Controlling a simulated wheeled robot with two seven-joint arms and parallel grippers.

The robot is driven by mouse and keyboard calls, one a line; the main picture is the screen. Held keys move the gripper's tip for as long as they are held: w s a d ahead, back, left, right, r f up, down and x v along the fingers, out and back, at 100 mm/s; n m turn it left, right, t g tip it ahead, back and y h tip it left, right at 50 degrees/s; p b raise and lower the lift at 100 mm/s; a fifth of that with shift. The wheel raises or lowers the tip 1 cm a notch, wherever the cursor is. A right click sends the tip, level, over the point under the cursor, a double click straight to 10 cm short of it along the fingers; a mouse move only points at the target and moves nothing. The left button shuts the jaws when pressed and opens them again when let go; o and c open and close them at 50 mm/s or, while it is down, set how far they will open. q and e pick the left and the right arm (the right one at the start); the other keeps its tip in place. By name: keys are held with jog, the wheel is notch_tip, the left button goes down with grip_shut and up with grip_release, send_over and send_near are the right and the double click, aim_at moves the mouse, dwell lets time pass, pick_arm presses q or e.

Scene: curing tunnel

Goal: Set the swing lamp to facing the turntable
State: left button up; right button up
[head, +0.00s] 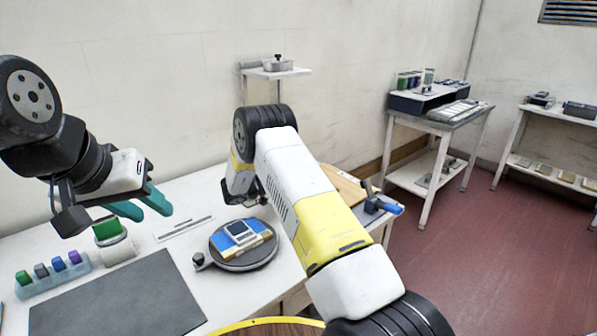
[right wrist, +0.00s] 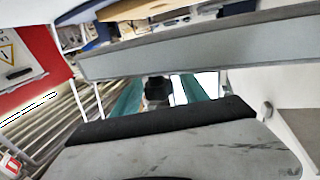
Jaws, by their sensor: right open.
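The turntable (head: 258,259) is a dark round disc on the white table, carrying a blue and orange box with a small grey device. I cannot make out the swing lamp for certain; my right arm covers part of the table behind the turntable. A blue-ended fixture (head: 388,206) with a dark block sits at the table's right end. My right gripper is mostly hidden in the head view. In the right wrist view its teal fingers (right wrist: 161,94) are apart, with a dark piece (right wrist: 157,90) showing between them; I cannot tell if they touch it. My left gripper (head: 142,207) is open and empty above the table.
A dark mat (head: 118,300) lies in front. A wall shelf (head: 275,72) holds a small pan. Side tables (head: 440,115) stand at right beyond open red floor.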

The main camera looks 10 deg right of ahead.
jog(key=s+a, duration=0.1)
jog(key=a, duration=0.6)
jog(key=shift+s+a, duration=0.1)
